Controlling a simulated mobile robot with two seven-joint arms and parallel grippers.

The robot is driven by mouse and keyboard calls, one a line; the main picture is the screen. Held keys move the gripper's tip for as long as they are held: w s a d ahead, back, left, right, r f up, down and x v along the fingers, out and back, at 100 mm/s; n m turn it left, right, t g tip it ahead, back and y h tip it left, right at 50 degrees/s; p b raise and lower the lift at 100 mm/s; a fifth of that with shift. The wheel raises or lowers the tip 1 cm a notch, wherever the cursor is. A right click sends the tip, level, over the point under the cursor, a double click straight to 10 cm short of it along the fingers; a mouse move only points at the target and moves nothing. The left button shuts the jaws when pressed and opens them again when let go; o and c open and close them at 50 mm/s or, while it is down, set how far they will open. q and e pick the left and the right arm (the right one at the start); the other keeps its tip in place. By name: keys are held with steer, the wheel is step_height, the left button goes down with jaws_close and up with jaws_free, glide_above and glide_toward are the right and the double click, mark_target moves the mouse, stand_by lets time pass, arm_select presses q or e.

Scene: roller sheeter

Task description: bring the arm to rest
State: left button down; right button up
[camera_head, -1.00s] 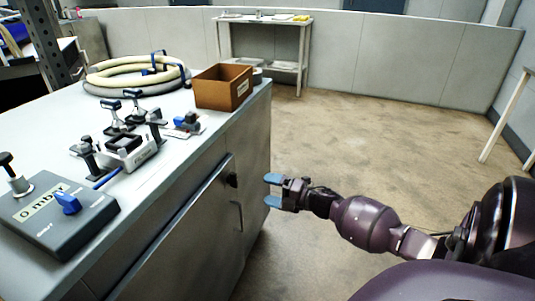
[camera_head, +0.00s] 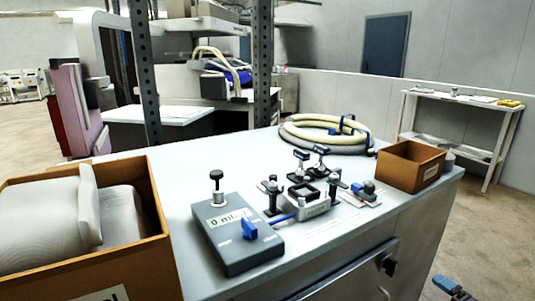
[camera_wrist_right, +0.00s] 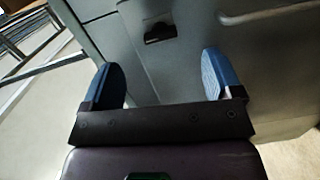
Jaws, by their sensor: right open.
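My right gripper (camera_wrist_right: 163,84) is open and empty in the right wrist view, its two blue fingertips spread apart. Beyond them is the grey cabinet front with a dark latch (camera_wrist_right: 160,32). In the head view only part of my right gripper (camera_head: 453,288) shows at the bottom edge, right of the cabinet and below its top. It holds nothing and appears apart from the cabinet. My left gripper is not in view.
The bench top (camera_head: 330,240) carries a grey control box (camera_head: 238,233), a clamp fixture (camera_head: 308,200), coiled hoses (camera_head: 325,132), a brown box (camera_head: 410,166) and a larger box of white rolls (camera_head: 165,255). A white side table (camera_head: 460,125) stands behind. Floor at right is clear.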

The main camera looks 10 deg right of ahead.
arm_select(q)
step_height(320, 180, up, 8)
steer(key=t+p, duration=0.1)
steer(key=p, duration=0.8)
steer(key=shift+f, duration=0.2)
arm_select(e)
steer(key=s+a+m+g+h, duration=0.2)
steer(key=s+a+m, duration=0.7)
steer(key=s, duration=0.5)
steer(key=s+a+f+m+g+h, duration=0.1)
steer(key=s+a+m+g+h, duration=0.2)
steer(key=s+a+m, duration=0.7)
steer(key=s+a, duration=0.3)
steer(key=s, duration=0.2)
steer(key=shift+s+a+f+g, duration=0.15)
steer(key=shift+s+a+g, duration=0.15)
steer(key=shift+g, duration=0.1)
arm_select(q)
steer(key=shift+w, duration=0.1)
